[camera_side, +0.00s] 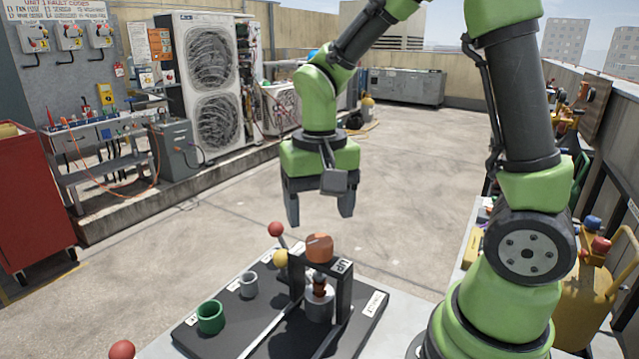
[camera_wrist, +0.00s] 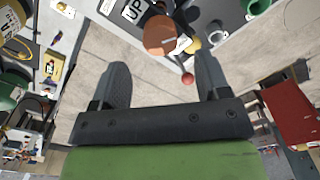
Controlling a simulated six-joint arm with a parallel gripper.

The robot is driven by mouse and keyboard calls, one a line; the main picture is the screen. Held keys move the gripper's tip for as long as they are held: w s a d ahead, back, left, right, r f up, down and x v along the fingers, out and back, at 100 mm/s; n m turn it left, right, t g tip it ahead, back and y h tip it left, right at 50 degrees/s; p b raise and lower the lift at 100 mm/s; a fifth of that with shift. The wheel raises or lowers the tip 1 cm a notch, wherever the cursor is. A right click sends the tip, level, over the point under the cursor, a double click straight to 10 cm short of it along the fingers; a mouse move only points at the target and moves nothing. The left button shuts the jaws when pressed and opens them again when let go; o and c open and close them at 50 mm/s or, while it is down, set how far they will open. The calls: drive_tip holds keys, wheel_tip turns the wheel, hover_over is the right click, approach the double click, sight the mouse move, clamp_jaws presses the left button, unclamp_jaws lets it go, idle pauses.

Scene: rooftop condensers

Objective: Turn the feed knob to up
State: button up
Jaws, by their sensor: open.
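The feed knob appears to be the orange-brown knob (camera_side: 320,248) at the top of a dark frame on the black board (camera_side: 250,318). A white label reading UP (camera_side: 345,267) is beside it on the frame. In the wrist view the knob (camera_wrist: 160,36) shows near the top, with the UP label (camera_wrist: 136,10) to its upper left. My gripper (camera_side: 320,215) points down, open and empty, above the knob and apart from it. In the wrist view its two fingers (camera_wrist: 164,82) are spread wide. I cannot tell which way the knob is turned.
Red (camera_side: 276,229) and yellow (camera_side: 281,257) balls stand close to the knob's left. A green cup (camera_side: 210,317) and a grey cup (camera_side: 248,284) are on the board. Another red ball (camera_side: 122,349) is at the front left. The air around my gripper is clear.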

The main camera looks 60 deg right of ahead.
sight(320, 240)
drive_tip(key=shift+r, duration=2.25)
drive_tip(key=shift+f, duration=5.15)
drive_tip(key=c, duration=0.9)
